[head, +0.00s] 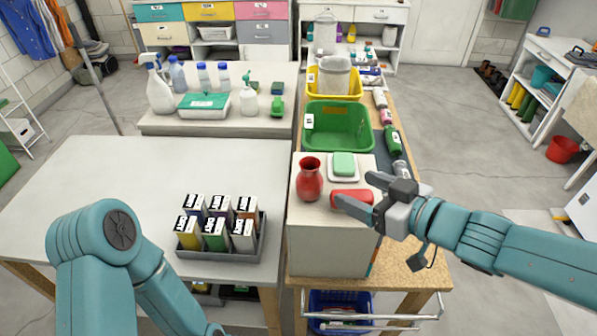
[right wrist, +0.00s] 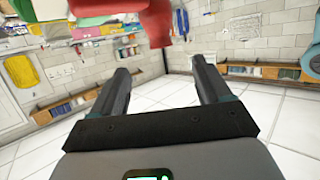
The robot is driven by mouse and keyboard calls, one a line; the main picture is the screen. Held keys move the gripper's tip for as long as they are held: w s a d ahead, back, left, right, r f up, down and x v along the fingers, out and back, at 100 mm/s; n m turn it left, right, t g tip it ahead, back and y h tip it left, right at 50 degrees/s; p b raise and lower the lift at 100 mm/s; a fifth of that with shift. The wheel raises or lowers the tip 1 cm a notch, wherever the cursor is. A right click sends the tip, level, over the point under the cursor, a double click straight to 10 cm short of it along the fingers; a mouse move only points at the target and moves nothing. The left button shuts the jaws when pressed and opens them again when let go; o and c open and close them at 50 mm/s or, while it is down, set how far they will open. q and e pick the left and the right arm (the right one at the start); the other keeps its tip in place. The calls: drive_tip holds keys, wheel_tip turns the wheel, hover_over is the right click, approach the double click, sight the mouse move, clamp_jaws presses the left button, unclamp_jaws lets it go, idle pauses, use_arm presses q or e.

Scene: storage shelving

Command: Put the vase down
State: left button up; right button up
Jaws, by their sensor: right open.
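The red vase (head: 310,180) stands upright on top of a pale box-like block (head: 330,245), near its left side. My right gripper (head: 358,188) is open, just right of the vase, with its fingers pointing left toward it. The fingers appear apart from the vase. A red shape, probably the vase (right wrist: 155,22), shows beyond the fingertips in the right wrist view, cut off by the top edge. The space between the fingers (right wrist: 160,72) looks empty there. My left arm shows at the lower left of the head view, but its gripper is out of sight.
A low red item (head: 352,196) lies partly behind a right finger. Behind it is a white dish with a green block (head: 344,164). A green bin (head: 337,126) and yellow bin (head: 353,84) stand farther back. A grey tray of cartons (head: 222,253) sits on the left table.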

sight(304, 165)
drive_tip(key=b+x, duration=0.1)
drive_tip(key=x, duration=0.9)
drive_tip(key=shift+r+b, duration=0.15)
drive_tip(key=shift+b, duration=0.15)
drive_tip(key=shift+w+a, duration=0.15)
drive_tip(key=shift+a, duration=0.3)
drive_tip(key=x, duration=0.5)
drive_tip(key=shift+w+d, duration=0.15)
drive_tip(key=shift+w, duration=0.1)
drive_tip(key=shift+s+r, duration=0.1)
drive_tip(key=c, duration=0.9)
drive_tip(key=shift+c, duration=1.1)
